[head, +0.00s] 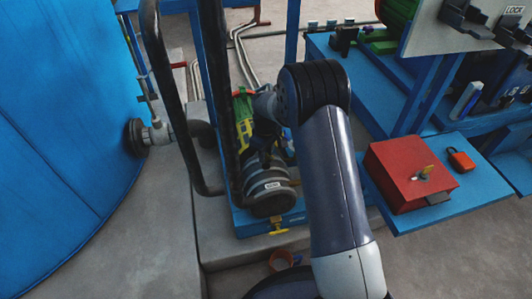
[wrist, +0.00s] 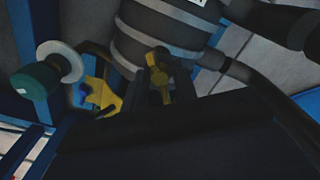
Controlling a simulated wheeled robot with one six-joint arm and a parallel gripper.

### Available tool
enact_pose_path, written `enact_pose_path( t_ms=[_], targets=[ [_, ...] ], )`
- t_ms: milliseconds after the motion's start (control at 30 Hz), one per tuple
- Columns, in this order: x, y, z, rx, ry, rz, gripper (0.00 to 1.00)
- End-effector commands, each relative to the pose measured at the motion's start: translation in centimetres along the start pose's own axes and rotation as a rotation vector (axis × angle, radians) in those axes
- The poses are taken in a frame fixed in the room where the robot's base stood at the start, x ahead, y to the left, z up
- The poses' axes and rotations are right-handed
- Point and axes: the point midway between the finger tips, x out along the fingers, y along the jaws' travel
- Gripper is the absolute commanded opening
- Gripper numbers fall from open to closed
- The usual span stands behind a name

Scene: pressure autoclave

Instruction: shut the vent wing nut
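In the wrist view, a brass-coloured piece (wrist: 160,72) that looks like the vent wing nut stands against a grey ribbed cylinder. My gripper (wrist: 164,84) reaches up to it, with one dark finger on either side. The view is dark, and I cannot tell whether the fingers touch or clamp the piece. The gripper there is dark and mostly lost among the fittings above the cylinder. I cannot pick out the brass piece in the head view.
A yellow fitting (wrist: 105,97) and a dark green knob (wrist: 37,80) lie left of the fingers. In the head view, black pipes (head: 217,90) rise beside the cylinder, a blue tank (head: 60,120) stands left, and a red box (head: 408,173) sits on a right-hand shelf.

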Motion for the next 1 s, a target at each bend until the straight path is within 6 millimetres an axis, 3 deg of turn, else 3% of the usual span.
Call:
enact_pose_path(
  t_ms=[300,667,1000],
  targets=[
    [-0.03,0.01,-0.01,0.0,0.0,0.0,0.01],
    [-0.11,0.01,-0.01,0.035,0.0,0.0,0.0],
    [-0.24,0.01,-0.01,0.252,0.0,0.0,0.0]
  ],
)
